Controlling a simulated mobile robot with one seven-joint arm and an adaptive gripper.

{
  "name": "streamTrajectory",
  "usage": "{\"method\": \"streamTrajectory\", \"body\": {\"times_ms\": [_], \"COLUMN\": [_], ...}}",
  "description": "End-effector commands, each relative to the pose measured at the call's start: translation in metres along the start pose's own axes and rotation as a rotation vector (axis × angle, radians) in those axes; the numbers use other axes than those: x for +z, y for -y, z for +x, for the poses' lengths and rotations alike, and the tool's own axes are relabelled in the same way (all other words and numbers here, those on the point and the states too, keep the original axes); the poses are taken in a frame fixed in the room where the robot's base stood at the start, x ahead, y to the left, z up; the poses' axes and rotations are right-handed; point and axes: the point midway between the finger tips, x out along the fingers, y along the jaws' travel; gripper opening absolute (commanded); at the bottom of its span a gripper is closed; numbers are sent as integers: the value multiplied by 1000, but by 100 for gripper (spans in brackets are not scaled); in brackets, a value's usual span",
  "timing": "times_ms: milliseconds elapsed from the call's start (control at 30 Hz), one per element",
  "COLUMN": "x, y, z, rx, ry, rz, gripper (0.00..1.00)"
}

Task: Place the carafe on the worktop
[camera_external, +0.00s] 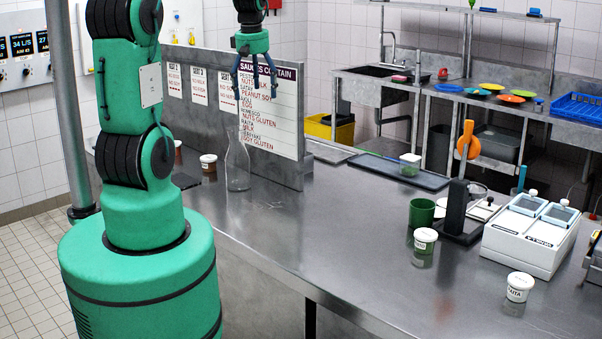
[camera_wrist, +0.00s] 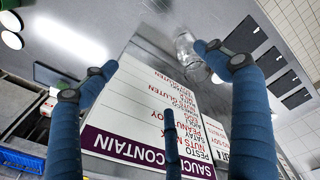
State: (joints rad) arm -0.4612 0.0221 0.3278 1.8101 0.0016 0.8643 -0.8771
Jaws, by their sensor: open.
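The carafe (camera_external: 238,168) is clear glass with a narrow neck and wider base. It stands upright on the steel worktop (camera_external: 300,230), in front of the sauces board. It also shows near the top middle of the wrist view as a clear glass shape (camera_wrist: 188,55). My gripper (camera_external: 254,80) is open and empty, with its blue fingers hanging down beside the top of the board. In the external view it is well above the carafe and apart from it. In the wrist view the right finger's tip appears close to the carafe's outline; the real gap is unclear.
The sauces board (camera_external: 270,110) stands upright close behind the carafe. A small brown tub (camera_external: 208,162) is left of it. The worktop's middle is clear.

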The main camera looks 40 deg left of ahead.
Motion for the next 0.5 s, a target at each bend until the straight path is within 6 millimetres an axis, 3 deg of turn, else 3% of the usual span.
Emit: {"method": "streamTrajectory", "body": {"times_ms": [33,200,500], "x": [17,68,157], "y": [0,6,38], "z": [-18,-65,-130], "rx": [17,60,135], "ry": [-11,-40,-100], "rz": [54,237,559], "gripper": [87,87,87]}}
